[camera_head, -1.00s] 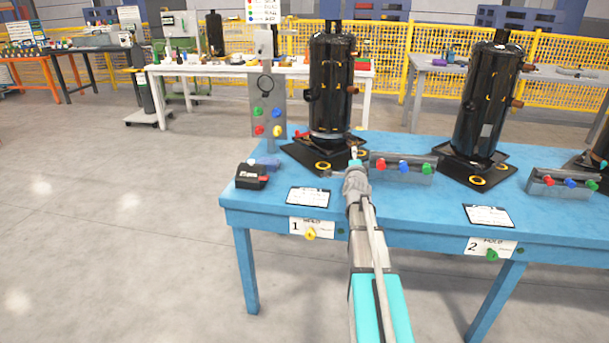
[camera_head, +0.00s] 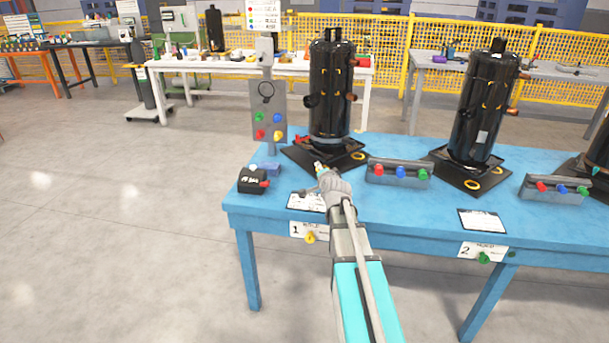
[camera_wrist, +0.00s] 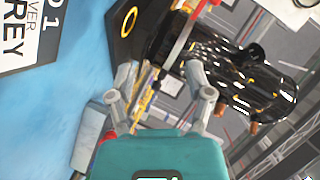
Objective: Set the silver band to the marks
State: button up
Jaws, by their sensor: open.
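The left black compressor (camera_head: 331,95) stands upright on a black base plate (camera_head: 300,160) on the blue table. A pale band (camera_head: 328,143) shows around its lower end, with a small red part at its left; I cannot make out any marks. My gripper (camera_head: 322,170) is in front of the base plate, below the band. The compressor (camera_wrist: 255,85) lies sideways in that view, right of the fingers. I cannot tell whether the fingers touch anything.
A grey holder with coloured knobs (camera_head: 398,173) stands right of my gripper. A black box (camera_head: 252,181) and a signpost with coloured knobs (camera_head: 269,115) are left. A second compressor (camera_head: 484,108) stands further right. A paper sheet (camera_head: 304,202) lies near the front edge.

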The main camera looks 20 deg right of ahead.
jog(key=shift+s+a+r+n+g+y+p, duration=0.1)
jog(key=shift+s+a+n+g+y+p, duration=0.45)
jog(key=shift+a, duration=0.7)
jog(key=shift+s+a+n+g+y+p, duration=0.3)
jog(key=shift+a+n+p, duration=0.45)
jog(key=shift+a, duration=0.5)
jog(key=shift+s+a+r+n+g+y+p, duration=0.1)
jog(key=shift+s+a+n+g+y+p, duration=0.5)
jog(key=shift+a, duration=0.65)
jog(key=shift+w+f+h, duration=0.1)
jog(key=shift+w+h, duration=0.15)
